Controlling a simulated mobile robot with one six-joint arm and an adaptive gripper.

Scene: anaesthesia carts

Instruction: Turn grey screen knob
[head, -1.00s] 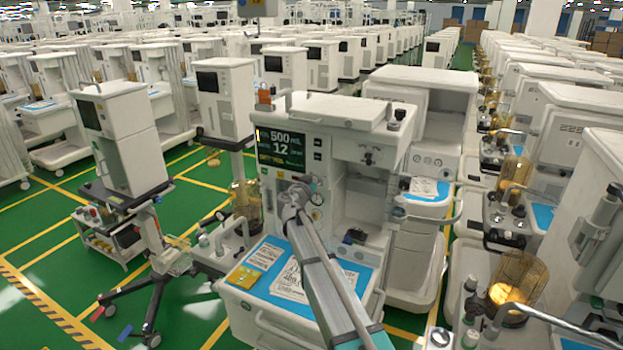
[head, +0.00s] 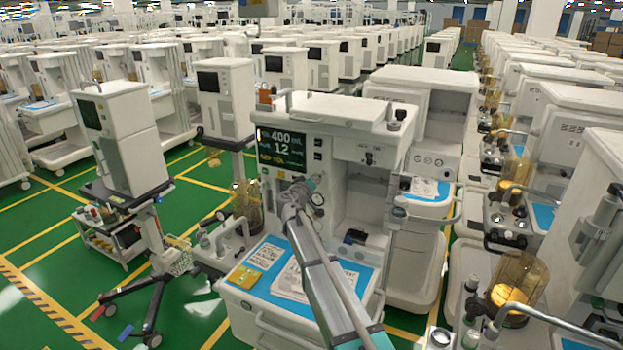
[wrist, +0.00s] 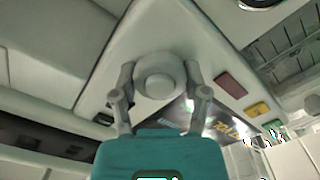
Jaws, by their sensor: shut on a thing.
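The grey knob (wrist: 158,74) is a round, pale grey dial on the cart's white front panel, in the middle of the wrist view. My gripper (wrist: 160,88) is shut on it, one finger on each side. In the head view my gripper (head: 300,188) is at the panel just below the screen and hides the knob. The dark screen (head: 281,147) shows 400 on its top line and 12 below, in pale digits. In the wrist view part of the screen (wrist: 215,124) shows beyond the right finger.
Below my arm is a blue worktop (head: 262,284) with papers and a yellow pad (head: 244,277). A red button (wrist: 232,86) and a yellow button (wrist: 257,109) sit right of the knob. Another white cart (head: 420,100) stands close behind on the right.

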